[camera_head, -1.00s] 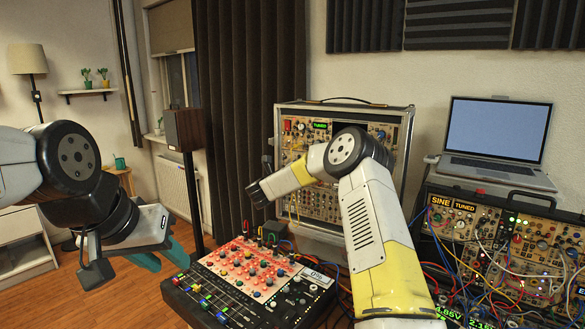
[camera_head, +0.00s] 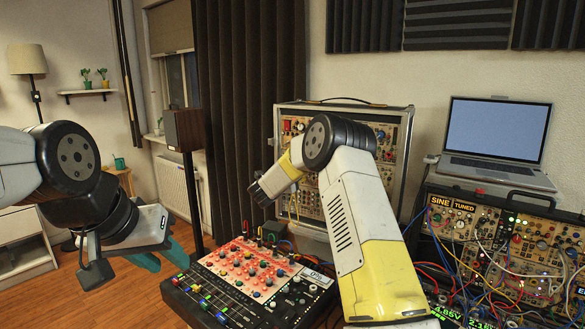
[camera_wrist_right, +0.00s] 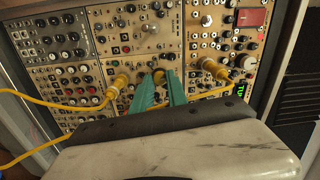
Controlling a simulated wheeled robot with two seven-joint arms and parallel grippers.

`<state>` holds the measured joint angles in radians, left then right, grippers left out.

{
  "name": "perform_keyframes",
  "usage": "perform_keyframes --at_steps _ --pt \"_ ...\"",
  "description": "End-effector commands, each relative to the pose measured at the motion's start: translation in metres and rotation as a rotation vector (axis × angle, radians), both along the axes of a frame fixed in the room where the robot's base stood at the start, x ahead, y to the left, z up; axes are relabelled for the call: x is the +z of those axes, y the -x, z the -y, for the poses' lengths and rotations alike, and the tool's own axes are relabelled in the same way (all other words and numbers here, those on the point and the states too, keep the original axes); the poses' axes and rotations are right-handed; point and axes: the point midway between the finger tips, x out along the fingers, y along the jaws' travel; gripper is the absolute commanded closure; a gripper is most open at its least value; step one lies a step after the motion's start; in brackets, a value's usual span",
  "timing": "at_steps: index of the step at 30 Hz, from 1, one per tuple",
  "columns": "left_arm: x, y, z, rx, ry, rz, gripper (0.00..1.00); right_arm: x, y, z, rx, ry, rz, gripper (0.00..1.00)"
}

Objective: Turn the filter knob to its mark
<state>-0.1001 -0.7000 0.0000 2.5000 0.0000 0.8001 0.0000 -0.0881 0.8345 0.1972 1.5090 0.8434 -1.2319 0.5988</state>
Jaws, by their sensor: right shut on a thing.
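The upright synth case (camera_head: 402,140) stands at the back, partly hidden by my right arm. In the right wrist view, its panel of knobs and jacks (camera_wrist_right: 115,45) fills the upper part. My right gripper (camera_wrist_right: 159,78) has its teal fingers shut on a small knob (camera_wrist_right: 158,73) between two yellow cable plugs. The fingertips cover most of the knob; I cannot read its pointer or mark. In the head view my right fingers are hidden. My left gripper (camera_head: 167,258) hangs open and empty at the left, beside the mixer.
Yellow plugs (camera_wrist_right: 118,82) and (camera_wrist_right: 213,68) stick out close to both sides of my right fingers, with cables trailing. A green display (camera_wrist_right: 241,92) is at the right. The mixer (camera_head: 225,300) is below. Another patched synth case (camera_head: 460,205) with a laptop (camera_head: 495,140) stands right.

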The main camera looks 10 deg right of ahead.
Motion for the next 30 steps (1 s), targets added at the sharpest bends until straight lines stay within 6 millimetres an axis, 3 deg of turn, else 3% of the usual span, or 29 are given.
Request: perform_keyframes --at_steps 30 --pt "0.0 0.0 0.0 0.0 0.0 0.0 0.64 0.0 0.0001 -0.0027 0.005 0.767 -0.584 1.0"
